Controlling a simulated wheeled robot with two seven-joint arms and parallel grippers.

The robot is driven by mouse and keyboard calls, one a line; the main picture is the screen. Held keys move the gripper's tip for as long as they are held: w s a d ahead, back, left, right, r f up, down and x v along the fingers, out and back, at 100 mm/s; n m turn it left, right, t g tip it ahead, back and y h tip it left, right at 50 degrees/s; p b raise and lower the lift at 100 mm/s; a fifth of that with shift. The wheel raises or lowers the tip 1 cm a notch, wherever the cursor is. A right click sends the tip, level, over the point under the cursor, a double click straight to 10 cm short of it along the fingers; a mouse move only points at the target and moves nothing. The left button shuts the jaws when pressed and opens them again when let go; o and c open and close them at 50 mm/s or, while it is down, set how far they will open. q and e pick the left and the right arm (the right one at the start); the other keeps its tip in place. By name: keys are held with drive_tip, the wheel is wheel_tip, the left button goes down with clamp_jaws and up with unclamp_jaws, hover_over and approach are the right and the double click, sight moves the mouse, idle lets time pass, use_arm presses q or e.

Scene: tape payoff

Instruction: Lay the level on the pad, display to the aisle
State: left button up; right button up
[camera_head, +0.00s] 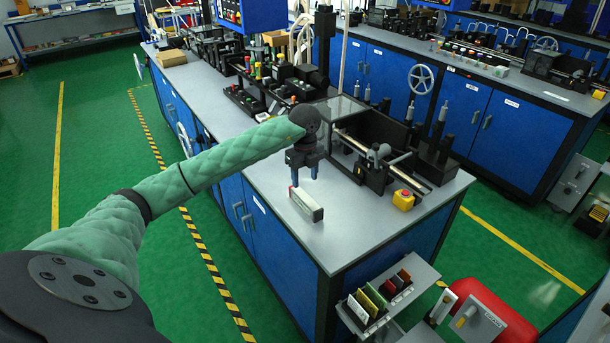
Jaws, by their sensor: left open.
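The level appears to be the small long box (306,204) with a pale side, lying on the grey bench top (345,225) near its left front corner. A small red mark shows at its far left end. My left gripper (305,175) points down just above and behind the far part of the box. I cannot tell whether the fingertips touch the box. I cannot make out a separate pad or a display on the box. My right gripper is not in view.
A yellow box with a red button (404,199) stands at the bench's right edge. A rack of coloured plates (380,298) sits below the bench's front. Bare bench top lies right of the box.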

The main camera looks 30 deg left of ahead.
use_arm(q)
drive_tip(key=shift+r, duration=1)
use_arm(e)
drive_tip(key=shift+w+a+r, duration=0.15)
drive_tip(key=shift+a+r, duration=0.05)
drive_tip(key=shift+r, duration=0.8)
